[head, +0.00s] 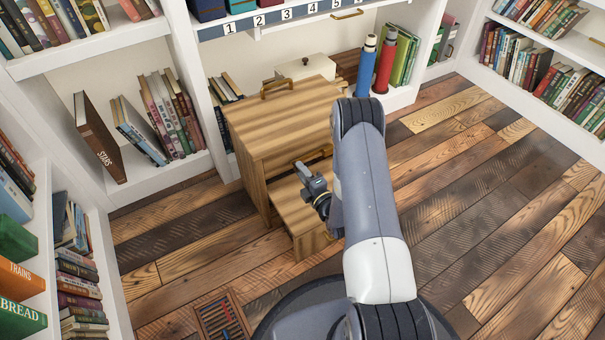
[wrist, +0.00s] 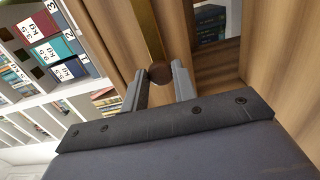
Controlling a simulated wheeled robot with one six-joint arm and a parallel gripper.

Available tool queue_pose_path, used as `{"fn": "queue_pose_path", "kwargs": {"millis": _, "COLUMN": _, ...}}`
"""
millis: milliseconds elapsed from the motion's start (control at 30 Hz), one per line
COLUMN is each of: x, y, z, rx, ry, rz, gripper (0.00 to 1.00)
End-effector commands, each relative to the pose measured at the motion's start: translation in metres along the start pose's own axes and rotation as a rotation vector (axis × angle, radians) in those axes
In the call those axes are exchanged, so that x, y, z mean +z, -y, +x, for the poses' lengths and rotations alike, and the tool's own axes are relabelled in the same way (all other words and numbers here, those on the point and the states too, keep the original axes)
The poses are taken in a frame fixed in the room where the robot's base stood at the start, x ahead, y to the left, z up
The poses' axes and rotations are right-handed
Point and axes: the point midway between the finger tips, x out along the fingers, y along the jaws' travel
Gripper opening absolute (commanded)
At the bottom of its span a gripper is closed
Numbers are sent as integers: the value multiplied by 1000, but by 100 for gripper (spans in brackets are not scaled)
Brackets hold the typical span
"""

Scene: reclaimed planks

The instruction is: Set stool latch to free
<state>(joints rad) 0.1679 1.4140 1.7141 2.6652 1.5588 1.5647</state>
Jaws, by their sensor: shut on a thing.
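The wooden step stool (head: 280,118) stands on the plank floor in front of the shelves, with a brass handle (head: 277,87) on its top and a lower step (head: 298,213) at the front. A brass bar (head: 318,156) shows on its front, just above the lower step. My gripper (head: 302,168) is at that bar. In the wrist view, the brass latch bar (wrist: 149,30) ends in a dark round knob (wrist: 160,74). The knob lies between my fingertips, and my gripper (wrist: 158,80) is shut on it. My arm hides part of the stool's right side.
White bookshelves (head: 120,45) line the left and back. A blue tube (head: 366,65) and a red tube (head: 386,62) stand behind the stool to the right. A floor vent (head: 221,317) lies at the front left. The plank floor (head: 500,200) to the right is clear.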

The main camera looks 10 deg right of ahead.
Motion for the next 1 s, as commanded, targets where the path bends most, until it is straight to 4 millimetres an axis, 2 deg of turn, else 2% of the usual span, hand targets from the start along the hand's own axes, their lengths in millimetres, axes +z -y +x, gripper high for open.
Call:
{"fn": "queue_pose_path", "kwargs": {"millis": 567, "x": 2, "y": -3, "z": 1, "rx": 4, "ry": 4, "rz": 28, "gripper": 0}}
{"fn": "queue_pose_path", "kwargs": {"millis": 600, "x": 2, "y": -3, "z": 1, "rx": 4, "ry": 3, "rz": 27, "gripper": 30}}
{"fn": "queue_pose_path", "kwargs": {"millis": 800, "x": 1, "y": -3, "z": 0, "rx": 2, "ry": 2, "rz": 27, "gripper": 46}}
{"fn": "queue_pose_path", "kwargs": {"millis": 1000, "x": 1, "y": -2, "z": 0, "rx": 1, "ry": 1, "rz": 27, "gripper": 47}}
